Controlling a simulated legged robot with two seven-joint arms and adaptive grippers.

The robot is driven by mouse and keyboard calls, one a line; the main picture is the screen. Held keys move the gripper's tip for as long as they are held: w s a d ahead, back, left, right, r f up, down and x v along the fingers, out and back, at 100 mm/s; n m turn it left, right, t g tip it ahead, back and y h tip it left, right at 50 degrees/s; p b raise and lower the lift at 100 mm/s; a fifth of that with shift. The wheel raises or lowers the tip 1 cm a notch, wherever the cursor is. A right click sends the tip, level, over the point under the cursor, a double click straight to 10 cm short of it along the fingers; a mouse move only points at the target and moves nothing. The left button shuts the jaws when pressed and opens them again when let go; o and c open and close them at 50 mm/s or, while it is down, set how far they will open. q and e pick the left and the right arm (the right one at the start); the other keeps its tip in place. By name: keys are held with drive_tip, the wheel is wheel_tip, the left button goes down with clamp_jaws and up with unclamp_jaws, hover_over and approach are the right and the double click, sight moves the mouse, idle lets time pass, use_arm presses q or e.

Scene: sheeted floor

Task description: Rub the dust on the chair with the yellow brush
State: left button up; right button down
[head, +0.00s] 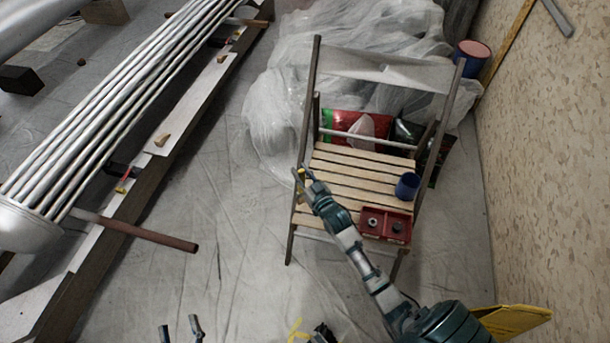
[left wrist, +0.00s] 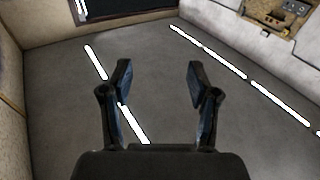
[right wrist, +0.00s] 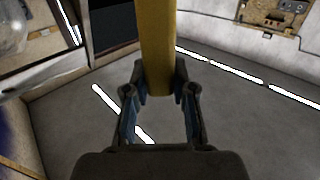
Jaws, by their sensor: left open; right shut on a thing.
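A wooden folding chair (head: 345,173) with a slatted seat and dark frame stands right of centre in the head view. I cannot make out dust on it. My right gripper (head: 322,333) is at the bottom edge of the head view, mostly cut off, beside a small yellow part of the brush (head: 297,329). In the right wrist view it is shut on the yellow brush (right wrist: 157,45), which rises out of the top of the picture. My left gripper (head: 180,333) is open and empty at the bottom edge; its spread fingers also show in the left wrist view (left wrist: 160,90). Both grippers are apart from the chair.
A blue cup (head: 407,186) and a red divided tray (head: 384,225) are on the seat. A teal jointed arm (head: 348,238) reaches across the chair's front. Long metal pipes (head: 115,110) lie at left, plastic sheeting (head: 275,95) behind.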

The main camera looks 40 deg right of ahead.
drive_tip(key=shift+r+p, duration=0.35)
drive_tip(key=shift+r, duration=0.3)
drive_tip(key=shift+d+r+p, duration=0.3)
drive_tip(key=shift+d+p, duration=0.1)
drive_tip(key=shift+d, duration=0.15)
drive_tip(key=shift+d+r, duration=0.1)
drive_tip(key=shift+a+r+p, duration=0.5)
drive_tip(key=shift+r+p, duration=0.1)
drive_tip(key=shift+r, duration=0.25)
use_arm(q)
drive_tip(key=s+f+g+y, duration=0.1)
drive_tip(key=s+f+g, duration=0.2)
drive_tip(key=f+g, duration=0.2)
drive_tip(key=shift+a+f+g+y, duration=0.3)
drive_tip(key=shift+a+f+g, duration=0.15)
drive_tip(key=shift+f, duration=0.65)
use_arm(e)
drive_tip(key=shift+d+f, duration=0.25)
drive_tip(key=shift+d, duration=0.15)
